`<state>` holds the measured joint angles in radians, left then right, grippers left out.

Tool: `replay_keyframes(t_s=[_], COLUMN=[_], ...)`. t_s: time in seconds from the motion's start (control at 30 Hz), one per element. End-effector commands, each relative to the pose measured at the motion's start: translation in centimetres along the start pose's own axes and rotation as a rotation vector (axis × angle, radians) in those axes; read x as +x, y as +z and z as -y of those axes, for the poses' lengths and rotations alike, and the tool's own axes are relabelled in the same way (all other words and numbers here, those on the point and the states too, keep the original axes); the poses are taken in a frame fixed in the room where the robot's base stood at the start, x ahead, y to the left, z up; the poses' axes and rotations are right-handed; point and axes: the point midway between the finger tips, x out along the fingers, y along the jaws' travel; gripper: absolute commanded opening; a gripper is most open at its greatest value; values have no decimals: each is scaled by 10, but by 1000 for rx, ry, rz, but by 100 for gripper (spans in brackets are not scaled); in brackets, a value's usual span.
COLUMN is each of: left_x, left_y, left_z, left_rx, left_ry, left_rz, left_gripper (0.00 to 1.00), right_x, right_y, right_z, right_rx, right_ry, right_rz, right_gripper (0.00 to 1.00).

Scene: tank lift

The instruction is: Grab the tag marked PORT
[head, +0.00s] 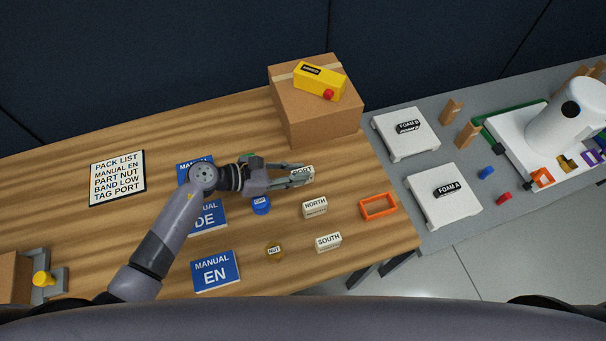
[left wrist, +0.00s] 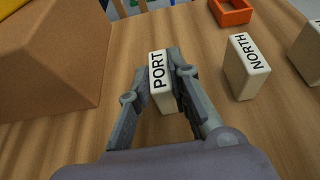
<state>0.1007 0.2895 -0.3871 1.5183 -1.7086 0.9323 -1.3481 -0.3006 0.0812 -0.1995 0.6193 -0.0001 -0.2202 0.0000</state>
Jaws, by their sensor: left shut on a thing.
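The PORT tag (left wrist: 158,76) is a small cream block with black lettering, standing on the wooden table. In the left wrist view it sits between the two fingers of my left gripper (left wrist: 148,85), which is shut on it. In the head view my left gripper (head: 294,177) reaches in from the left, and its fingers partly cover the PORT tag (head: 303,172). The NORTH tag (head: 315,207) and the SOUTH tag (head: 328,242) stand nearer the front edge. The NORTH tag also shows in the left wrist view (left wrist: 246,68). My right gripper is not in view.
A cardboard box (head: 318,115) with a yellow unit stands behind the tag. An orange frame (head: 378,207) lies to the right. Blue manuals (head: 215,271), a blue cap (head: 261,204) and a brass nut (head: 274,254) lie left of the tags. A pack list (head: 117,177) lies at far left.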

Motion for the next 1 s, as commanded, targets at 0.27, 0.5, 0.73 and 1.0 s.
replay_keyframes(t_s=[0.27, 0.5, 0.73, 1.0], left_x=[0, 0, -6, -30], left_y=[0, 0, 13, 72], left_z=[0, 0, -1, -1], left_rx=[0, 0, 5, 13], left_ry=[0, 0, 1, 1], left_rz=[0, 0, 0, 2], left_gripper=[0, 0, 0, 0], right_x=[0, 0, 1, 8], right_y=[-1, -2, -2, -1], right_z=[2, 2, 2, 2], right_rx=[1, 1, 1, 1], right_ry=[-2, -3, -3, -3], right_rz=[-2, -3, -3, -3], right_gripper=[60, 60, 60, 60])
